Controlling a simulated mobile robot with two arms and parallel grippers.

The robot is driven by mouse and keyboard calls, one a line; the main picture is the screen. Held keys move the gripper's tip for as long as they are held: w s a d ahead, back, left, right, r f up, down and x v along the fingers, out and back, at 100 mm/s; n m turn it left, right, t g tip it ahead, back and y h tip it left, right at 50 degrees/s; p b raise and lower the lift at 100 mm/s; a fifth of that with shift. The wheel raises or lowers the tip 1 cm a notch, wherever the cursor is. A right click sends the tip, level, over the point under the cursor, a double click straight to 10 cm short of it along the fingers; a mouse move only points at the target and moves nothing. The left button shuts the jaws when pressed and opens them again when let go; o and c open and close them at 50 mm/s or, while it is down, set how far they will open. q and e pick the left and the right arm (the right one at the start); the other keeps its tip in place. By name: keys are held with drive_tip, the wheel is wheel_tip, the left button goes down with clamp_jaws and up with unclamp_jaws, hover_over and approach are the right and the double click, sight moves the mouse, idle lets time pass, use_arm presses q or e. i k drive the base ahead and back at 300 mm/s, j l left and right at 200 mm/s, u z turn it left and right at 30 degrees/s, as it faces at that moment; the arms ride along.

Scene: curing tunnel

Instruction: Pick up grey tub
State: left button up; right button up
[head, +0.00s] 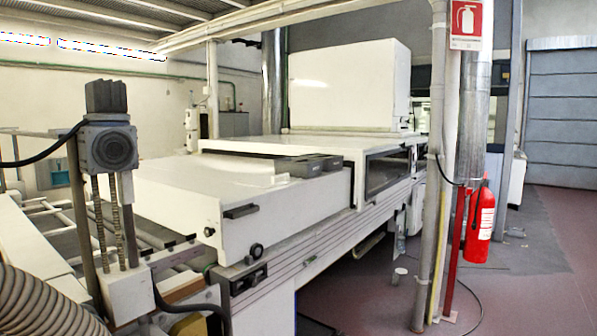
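I cannot pick out a grey tub with certainty. A small pale round container (399,275) stands on the floor left of the vertical pipe, below the machine's right side. It is too small to tell whether it is the grey tub. Neither of my grippers is in view.
A long white curing machine (180,195) fills the left and middle. A vertical pipe (428,190), a red post (456,250) and a red fire extinguisher (480,225) stand at right. The reddish floor (540,305) is open at far right.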

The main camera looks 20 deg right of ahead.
sight(303, 168)
drive_tip(key=i+l, duration=0.25)
drive_tip(key=i+l+u, duration=0.15)
drive_tip(key=l, duration=0.3)
drive_tip(key=i+l, duration=0.3)
drive_tip(key=i+l+u, duration=0.15)
drive_tip(key=l, duration=0.35)
drive_tip(key=i+l, duration=0.3)
drive_tip(key=l+u, duration=0.05)
drive_tip(key=l, duration=0.05)
